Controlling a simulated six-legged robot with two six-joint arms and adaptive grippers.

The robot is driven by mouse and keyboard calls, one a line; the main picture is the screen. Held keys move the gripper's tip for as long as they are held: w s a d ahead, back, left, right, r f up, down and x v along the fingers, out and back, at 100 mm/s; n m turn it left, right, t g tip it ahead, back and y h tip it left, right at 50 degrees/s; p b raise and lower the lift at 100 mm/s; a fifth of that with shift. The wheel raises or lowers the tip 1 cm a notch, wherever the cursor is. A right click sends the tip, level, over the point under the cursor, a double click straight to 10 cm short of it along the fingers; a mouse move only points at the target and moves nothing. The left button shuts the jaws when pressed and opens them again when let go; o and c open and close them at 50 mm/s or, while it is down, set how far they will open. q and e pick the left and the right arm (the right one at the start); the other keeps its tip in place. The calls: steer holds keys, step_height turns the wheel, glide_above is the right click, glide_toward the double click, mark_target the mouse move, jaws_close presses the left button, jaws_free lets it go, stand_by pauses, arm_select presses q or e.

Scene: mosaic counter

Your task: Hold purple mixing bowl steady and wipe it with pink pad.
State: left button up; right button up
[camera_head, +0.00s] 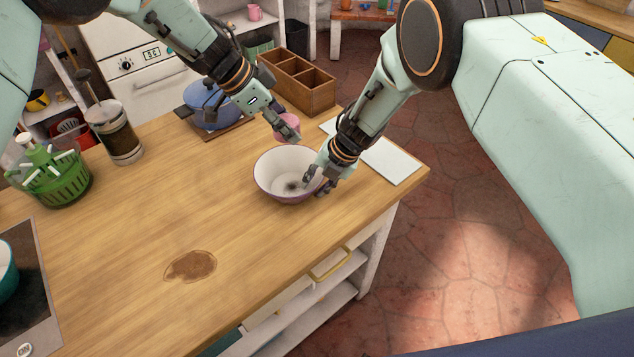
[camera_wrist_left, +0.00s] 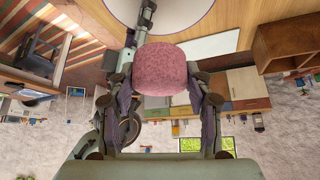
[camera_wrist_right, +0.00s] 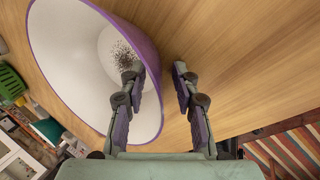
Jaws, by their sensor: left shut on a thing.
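The mixing bowl (camera_head: 272,180), purple outside and white inside, stands on the wooden counter near its right edge. Dark specks (camera_wrist_right: 122,55) lie on its inner bottom. My left gripper (camera_head: 284,133) is shut on the pink pad (camera_head: 288,122), held above the counter just behind the bowl's far rim. The pad (camera_wrist_left: 160,68) fills the space between the fingers in the left wrist view. My right gripper (camera_head: 316,184) is at the bowl's right side. In the right wrist view its fingers (camera_wrist_right: 158,70) are apart, one inside the bowl (camera_wrist_right: 70,60) and one outside, with the rim between them.
Behind stand a blue pot (camera_head: 205,103) and a wooden divided box (camera_head: 299,82). A white board (camera_head: 390,160) lies to the right of the bowl. A glass jar (camera_head: 118,135) and a green basket (camera_head: 58,175) stand at the left. The counter's middle is clear around a brown stain (camera_head: 190,265).

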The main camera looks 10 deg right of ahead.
steer(key=v, duration=1.2)
steer(key=shift+d, duration=0.1)
